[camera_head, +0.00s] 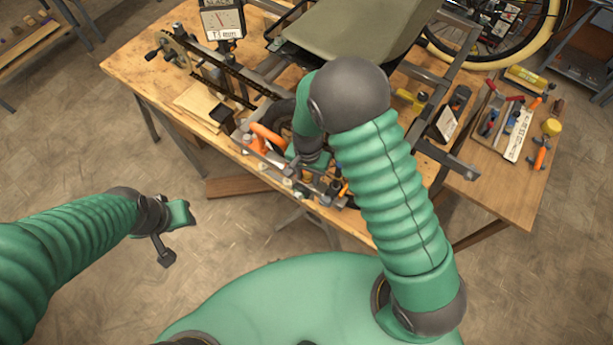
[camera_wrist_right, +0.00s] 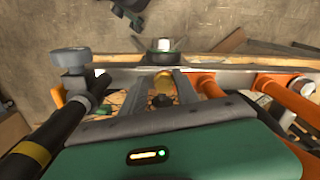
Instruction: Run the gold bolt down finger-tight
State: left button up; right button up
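The gold bolt appears to be the small gold piece (camera_wrist_right: 162,82) between the two grey fingers of my right gripper (camera_wrist_right: 164,73) in the right wrist view. The fingers are apart, one on each side of it; whether they touch it cannot be told. In the head view my right gripper (camera_head: 312,165) is low over the front edge of the workbench, among the frame parts, and its fingertips are hard to make out. The bolt cannot be picked out there. My left gripper (camera_head: 172,228) hangs over open floor left of the bench, away from the work; its fingers are unclear.
The wooden workbench (camera_head: 130,62) carries the trike frame, a chain (camera_head: 215,75) and a gauge (camera_head: 222,20). Orange tubes (camera_wrist_right: 290,98) and a black tube with a gold band (camera_wrist_right: 35,152) flank my right gripper. A tool tray (camera_head: 482,138) lies at right.

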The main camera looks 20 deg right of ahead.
jog(key=shift+w+d+f, duration=0.15)
jog(key=shift+w, duration=0.2)
